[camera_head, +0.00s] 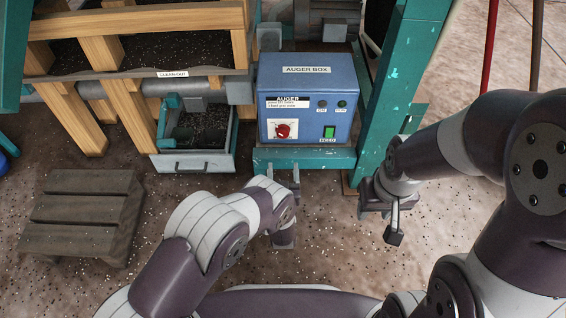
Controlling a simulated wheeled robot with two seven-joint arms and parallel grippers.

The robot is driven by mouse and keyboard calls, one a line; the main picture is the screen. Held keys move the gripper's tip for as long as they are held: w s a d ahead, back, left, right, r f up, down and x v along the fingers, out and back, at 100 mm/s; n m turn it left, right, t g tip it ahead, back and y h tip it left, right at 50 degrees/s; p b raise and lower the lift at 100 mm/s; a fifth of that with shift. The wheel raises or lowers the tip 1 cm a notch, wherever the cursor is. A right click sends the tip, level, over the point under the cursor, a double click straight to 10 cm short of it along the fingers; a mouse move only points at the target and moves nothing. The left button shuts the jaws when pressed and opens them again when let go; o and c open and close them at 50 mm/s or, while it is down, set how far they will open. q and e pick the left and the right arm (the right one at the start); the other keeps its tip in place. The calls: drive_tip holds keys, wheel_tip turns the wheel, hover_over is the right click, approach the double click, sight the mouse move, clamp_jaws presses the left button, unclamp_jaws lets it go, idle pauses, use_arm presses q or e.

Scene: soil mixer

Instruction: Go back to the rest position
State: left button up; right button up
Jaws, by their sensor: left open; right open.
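My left gripper (284,174) is open, with its fingers pointing away from me in front of the auger box's teal base. I see nothing between its fingers. My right gripper (378,212) is to the right, just in front of the foot of the teal post. It is open, though its fingers are partly hidden by their angle, and I see nothing held in it. The blue auger box (307,97) stands upright behind my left gripper, with a red knob (283,130) and a green switch (329,132) on its front.
A teal post (398,85) rises right of the box. A grey-teal drawer (193,163) holding dark soil stands open left of it, under a wooden soil bin (155,49). Speckled floor (160,210) between pallet and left arm is clear.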

use_arm(q)
drive_tip(key=s+f+m+g+h+p, duration=0.1)
drive_tip(key=s+f+m+g, duration=0.1)
drive_tip(key=s+f+g, duration=0.8)
drive_tip(key=s+a+r+g+p, duration=0.25)
drive_tip(key=s+a+r, duration=0.25)
drive_tip(key=r, duration=0.7)
drive_tip(key=s+a+r+g+y+p, duration=0.15)
drive_tip(key=s+a+r+g, duration=0.35)
drive_tip(key=r, duration=0.7)
drive_tip(key=s+a+r+g+h+p, duration=0.1)
drive_tip(key=s+a+r+g+p, duration=0.15)
drive_tip(key=s+a+r, duration=0.6)
drive_tip(key=w+r+t+p, duration=0.1)
drive_tip(key=w+r+p, duration=0.1)
drive_tip(key=r+p, duration=1.8)
drive_tip(key=w+r+n+t+p, duration=0.1)
drive_tip(key=w+r+t+p, duration=0.1)
drive_tip(key=r+p, duration=1.8)
wheel_tip(320, 180, up, 8)
drive_tip(key=shift+f+n, duration=0.1)
drive_tip(key=shift+n, duration=0.2)
